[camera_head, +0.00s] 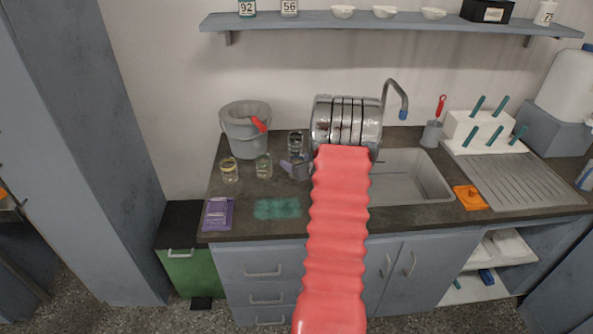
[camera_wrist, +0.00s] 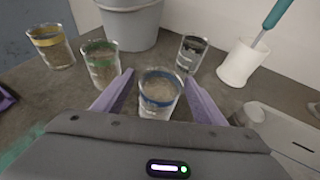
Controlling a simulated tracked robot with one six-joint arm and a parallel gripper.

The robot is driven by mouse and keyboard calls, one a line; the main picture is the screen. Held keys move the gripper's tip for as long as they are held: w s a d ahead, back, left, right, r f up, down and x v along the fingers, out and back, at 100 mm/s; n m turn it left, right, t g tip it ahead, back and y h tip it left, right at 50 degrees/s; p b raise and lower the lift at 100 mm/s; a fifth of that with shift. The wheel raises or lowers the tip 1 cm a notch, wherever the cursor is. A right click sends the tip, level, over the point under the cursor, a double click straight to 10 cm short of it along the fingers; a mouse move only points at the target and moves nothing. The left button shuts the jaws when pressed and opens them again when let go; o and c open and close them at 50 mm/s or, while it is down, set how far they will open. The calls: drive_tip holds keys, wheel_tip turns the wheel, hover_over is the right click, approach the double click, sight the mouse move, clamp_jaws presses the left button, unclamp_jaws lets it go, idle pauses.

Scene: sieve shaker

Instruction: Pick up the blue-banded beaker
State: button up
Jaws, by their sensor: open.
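The blue-banded beaker (camera_wrist: 158,96) stands upright on the dark counter in the wrist view, with greyish contents. My gripper (camera_wrist: 160,88) is open, with one purple finger on each side of this beaker. Gaps seem to show between the fingers and the glass; I cannot tell whether either touches. The beaker's lower part is hidden by the gripper body. In the head view my gripper (camera_head: 293,166) is small and my red-sleeved arm covers much around it.
A green-banded beaker (camera_wrist: 100,62) and a yellow-banded one (camera_wrist: 51,46) stand left; a black-banded one (camera_wrist: 190,54) stands behind right. A grey bucket (camera_wrist: 130,22) is at the back, a white holder (camera_wrist: 242,64) right. The sink (camera_head: 405,184) lies right of my arm.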

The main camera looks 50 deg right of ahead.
drive_tip(key=shift+c, duration=0.3)
drive_tip(key=c, duration=1.1)
drive_tip(key=shift+o, duration=0.2)
drive_tip(key=shift+r, duration=0.15)
wheel_tip(320, 180, up, 10)
drive_tip(key=shift+s+f, duration=0.1)
drive_tip(key=shift+f, duration=0.1)
idle(0.5)
